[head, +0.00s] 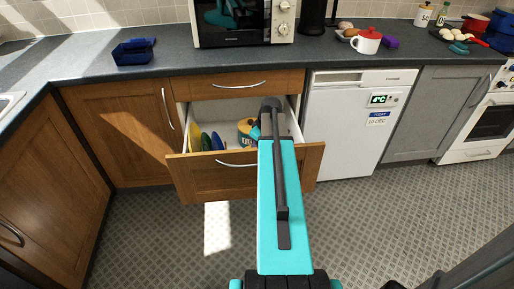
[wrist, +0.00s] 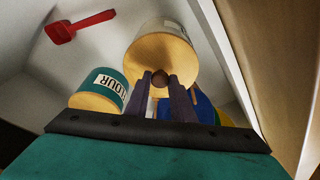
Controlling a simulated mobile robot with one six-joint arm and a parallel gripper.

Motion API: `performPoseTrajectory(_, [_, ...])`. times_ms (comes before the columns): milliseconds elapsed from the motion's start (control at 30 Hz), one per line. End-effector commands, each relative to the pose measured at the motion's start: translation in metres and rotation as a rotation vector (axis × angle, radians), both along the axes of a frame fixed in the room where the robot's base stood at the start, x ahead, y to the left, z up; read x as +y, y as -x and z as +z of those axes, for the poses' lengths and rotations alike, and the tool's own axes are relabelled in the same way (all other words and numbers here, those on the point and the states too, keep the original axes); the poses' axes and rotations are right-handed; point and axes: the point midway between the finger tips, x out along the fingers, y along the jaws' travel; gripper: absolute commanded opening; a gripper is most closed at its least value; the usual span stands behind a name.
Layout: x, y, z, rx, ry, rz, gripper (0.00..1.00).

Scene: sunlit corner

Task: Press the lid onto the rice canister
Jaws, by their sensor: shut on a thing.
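In the wrist view, a pale canister (wrist: 172,24) has a round wooden lid (wrist: 160,53) facing me, with a small dark knob (wrist: 159,79) on it. I take this for the rice canister, but its label cannot be read. My gripper (wrist: 160,82) is shut on the knob, one dark finger on each side. The lid lies against or very near the canister's mouth; I cannot tell whether it is fully seated. In the head view my arm reaches into the open drawer (head: 246,172) and hides the gripper.
A teal flour canister (wrist: 108,83) stands close by on the left in the wrist view, with a red scoop (wrist: 78,25) beyond it. Coloured plates (head: 206,141) stand at the drawer's left. The drawer walls are close around. The worktop (head: 175,70) is above.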

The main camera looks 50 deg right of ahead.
Motion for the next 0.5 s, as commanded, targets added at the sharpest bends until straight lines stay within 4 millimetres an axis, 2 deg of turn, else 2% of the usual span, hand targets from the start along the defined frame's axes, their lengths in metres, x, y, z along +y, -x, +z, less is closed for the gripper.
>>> performPoseTrajectory(400, [0.0001, -0.0002, -0.0003, 0.000, 0.000, 0.000, 0.00])
performPoseTrajectory(433, [0.0001, -0.0002, -0.0003, 0.000, 0.000, 0.000, 0.24])
performPoseTrajectory(500, [0.0001, -0.0002, -0.0003, 0.000, 0.000, 0.000, 0.35])
